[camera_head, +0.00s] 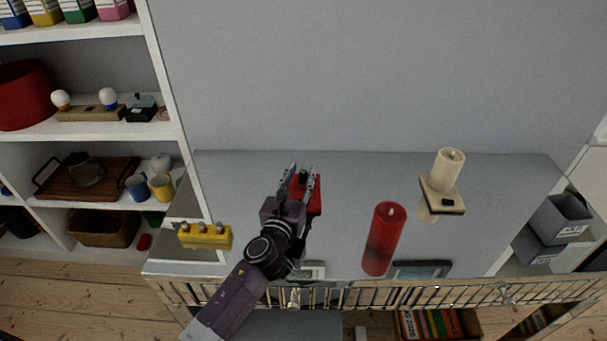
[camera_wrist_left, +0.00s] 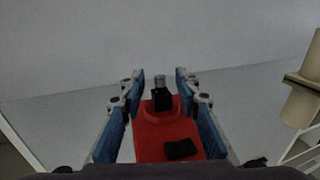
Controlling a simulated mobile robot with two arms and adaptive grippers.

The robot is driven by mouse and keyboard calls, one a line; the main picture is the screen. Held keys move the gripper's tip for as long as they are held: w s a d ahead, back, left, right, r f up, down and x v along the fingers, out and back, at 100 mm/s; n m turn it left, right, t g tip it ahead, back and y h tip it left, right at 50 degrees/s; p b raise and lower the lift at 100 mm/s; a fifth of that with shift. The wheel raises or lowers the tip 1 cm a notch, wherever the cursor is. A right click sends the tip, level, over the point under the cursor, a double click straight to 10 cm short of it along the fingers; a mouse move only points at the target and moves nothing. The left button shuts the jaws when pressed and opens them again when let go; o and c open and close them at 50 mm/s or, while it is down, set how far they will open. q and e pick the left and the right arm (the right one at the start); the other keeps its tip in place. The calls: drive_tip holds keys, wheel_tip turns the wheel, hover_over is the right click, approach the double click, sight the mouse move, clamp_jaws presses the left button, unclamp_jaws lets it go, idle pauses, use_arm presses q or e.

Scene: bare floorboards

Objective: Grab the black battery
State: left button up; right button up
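A red block-like object (camera_wrist_left: 150,145) stands on the grey top, between and below my left gripper's fingers in the left wrist view. It also shows beside the gripper in the head view (camera_head: 316,197). On it are a small upright black block (camera_wrist_left: 162,99) and a flat black piece (camera_wrist_left: 180,149). I cannot tell which of the two black items is the battery. My left gripper (camera_head: 298,171) is open, its blue-padded fingers (camera_wrist_left: 160,74) spread either side of the black block with visible gaps. My right gripper is not in view.
A red candle (camera_head: 382,240) and a cream candle on a holder (camera_head: 442,186) stand to the right. A yellow item with several knobs (camera_head: 205,236) is at the left. A slatted rail (camera_head: 400,297) runs along the front edge. White shelves (camera_head: 100,133) stand at left.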

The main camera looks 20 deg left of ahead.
use_arm(q)
drive_tip(key=shift+c, duration=0.2)
clamp_jaws()
drive_tip(key=shift+r, duration=0.1)
